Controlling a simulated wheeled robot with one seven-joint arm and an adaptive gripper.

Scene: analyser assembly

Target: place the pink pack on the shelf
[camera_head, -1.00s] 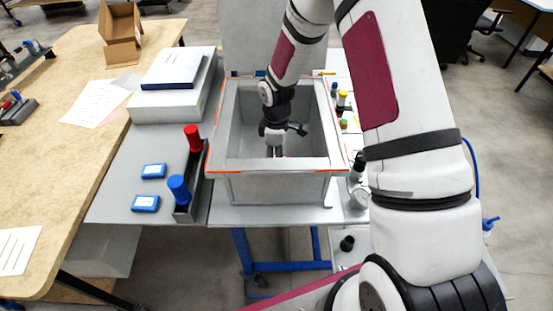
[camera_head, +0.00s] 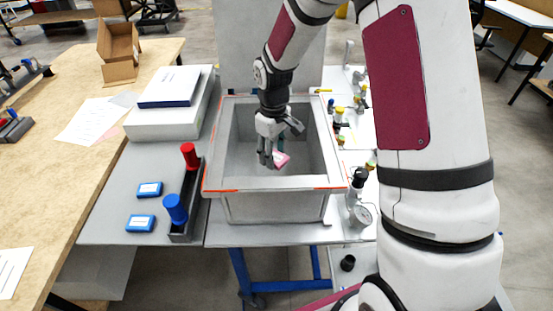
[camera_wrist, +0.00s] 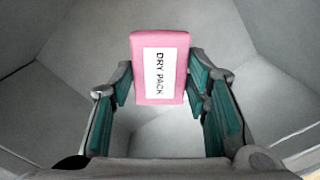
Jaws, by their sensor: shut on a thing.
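The pink pack (camera_wrist: 160,40) has a white label reading DRY PACK. My gripper (camera_wrist: 160,88) is shut on it, with the green-padded fingers at its two sides in the wrist view. I cannot make out a shelf for certain.
Red and blue cylinders stand in a dark rack (camera_head: 186,215) left of the box. Two blue packs (camera_head: 140,223) lie on the grey table. A white case with a book (camera_head: 170,87) is at the back left. Small fittings and a gauge (camera_head: 362,215) stand at the right.

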